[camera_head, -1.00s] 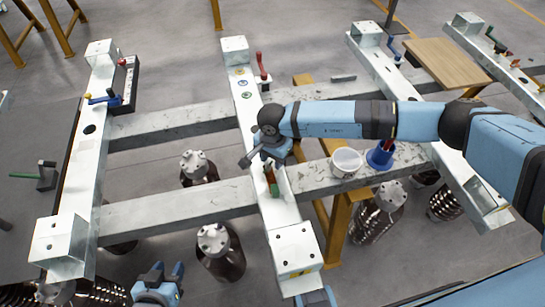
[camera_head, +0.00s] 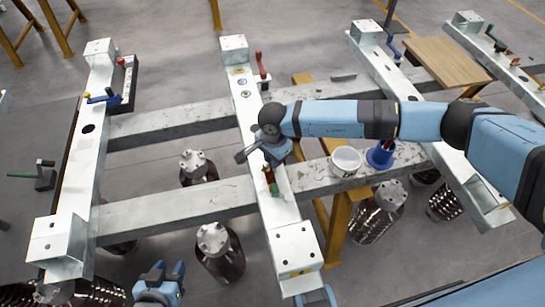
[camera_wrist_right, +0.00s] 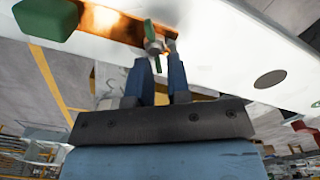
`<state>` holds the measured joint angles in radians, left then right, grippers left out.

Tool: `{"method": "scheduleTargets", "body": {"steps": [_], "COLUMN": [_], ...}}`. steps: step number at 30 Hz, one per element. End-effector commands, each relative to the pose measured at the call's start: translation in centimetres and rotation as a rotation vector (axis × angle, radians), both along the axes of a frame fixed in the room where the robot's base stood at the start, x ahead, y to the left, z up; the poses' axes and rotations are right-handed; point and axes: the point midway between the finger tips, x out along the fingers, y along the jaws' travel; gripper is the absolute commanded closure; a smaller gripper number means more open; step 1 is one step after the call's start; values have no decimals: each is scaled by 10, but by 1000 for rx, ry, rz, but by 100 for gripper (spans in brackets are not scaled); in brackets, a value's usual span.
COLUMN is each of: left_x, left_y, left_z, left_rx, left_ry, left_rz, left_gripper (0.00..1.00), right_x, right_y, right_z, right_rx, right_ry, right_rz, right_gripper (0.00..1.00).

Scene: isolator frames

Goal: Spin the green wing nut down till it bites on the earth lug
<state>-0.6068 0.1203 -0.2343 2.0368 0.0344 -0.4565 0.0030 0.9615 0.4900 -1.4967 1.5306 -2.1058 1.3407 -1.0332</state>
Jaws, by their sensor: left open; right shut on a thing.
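In the right wrist view the green wing nut (camera_wrist_right: 151,32) is at the tips of my right gripper (camera_wrist_right: 158,58), which is shut on it. A small metal piece shows beside the nut; I cannot tell whether it is the earth lug or whether the nut touches it. In the head view my right gripper (camera_head: 250,154) is low over the middle white beam (camera_head: 249,122), and its own body hides the nut. My left gripper (camera_head: 160,278) is open and empty at the bottom edge, apart from the beams.
A red-handled lever (camera_head: 261,67) stands further up the beam. A white cup (camera_head: 346,160) and a blue holder (camera_head: 380,154) are to the right on the grey crossbar.

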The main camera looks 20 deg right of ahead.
Motion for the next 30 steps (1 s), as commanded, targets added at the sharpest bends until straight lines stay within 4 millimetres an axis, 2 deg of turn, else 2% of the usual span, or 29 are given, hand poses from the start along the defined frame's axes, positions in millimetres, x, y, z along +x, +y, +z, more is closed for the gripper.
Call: {"method": "scheduleTargets", "body": {"steps": [18, 30], "left_x": [0, 1], "left_y": [1, 1], "left_z": [-8, -8], "left_rx": [-2, -4], "left_ry": [10, 10], "left_rz": [1, 3], "left_gripper": [57, 57], "right_x": [-12, -16], "right_y": [-3, -3], "right_z": [0, 1], "right_rx": [1, 1], "right_ry": [0, 1], "right_rz": [-549, -742], "right_gripper": [100, 100]}}
